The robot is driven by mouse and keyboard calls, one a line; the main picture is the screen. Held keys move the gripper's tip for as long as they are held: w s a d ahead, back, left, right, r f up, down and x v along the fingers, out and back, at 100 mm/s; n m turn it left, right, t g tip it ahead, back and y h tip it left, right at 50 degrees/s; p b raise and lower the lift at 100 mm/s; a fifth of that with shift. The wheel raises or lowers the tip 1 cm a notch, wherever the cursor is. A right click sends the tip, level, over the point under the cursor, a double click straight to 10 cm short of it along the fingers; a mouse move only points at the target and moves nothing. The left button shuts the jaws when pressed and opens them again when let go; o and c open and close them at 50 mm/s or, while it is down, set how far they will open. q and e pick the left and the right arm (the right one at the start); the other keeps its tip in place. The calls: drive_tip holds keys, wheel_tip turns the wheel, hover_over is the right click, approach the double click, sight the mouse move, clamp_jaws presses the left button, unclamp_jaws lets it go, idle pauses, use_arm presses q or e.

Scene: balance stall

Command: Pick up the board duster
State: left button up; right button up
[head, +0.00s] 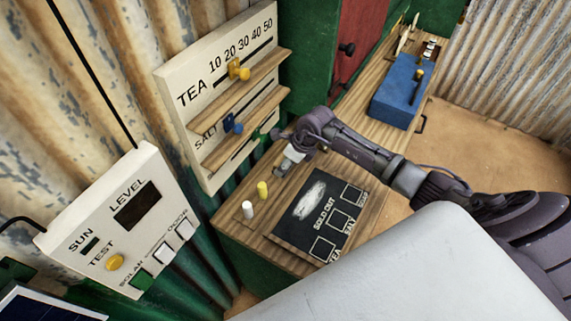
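I cannot clearly make out the board duster. My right arm comes in from the right, and its gripper (281,172) points down at the counter, just beyond the black slate (288,223). A small pale patch shows at the gripper, and I cannot tell whether it is part of the gripper or something between the fingers. The fingers are too small to tell open from shut. A white chalk-like stick (248,209) and a yellow one (262,190) stand on the wooden counter (229,221), left of the slate. My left gripper is not in view.
A cream panel with slider shelves (222,95) hangs on the wall behind the counter. A white meter box (119,225) is at lower left. A blue box (399,92) stands further along the counter. Bare brown floor (480,140) shows at right.

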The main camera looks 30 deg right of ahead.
wheel_tip(320, 180, up, 3)
drive_tip(key=shift+f+b, duration=0.15)
drive_tip(key=shift+b, duration=0.55)
drive_tip(key=s+d+r+b, duration=0.4)
drive_tip(key=s+d+r, duration=0.2)
drive_tip(key=d, duration=0.4)
drive_tip(key=shift+r, duration=0.65)
drive_tip(key=o, duration=0.5)
drive_tip(key=c, duration=0.4)
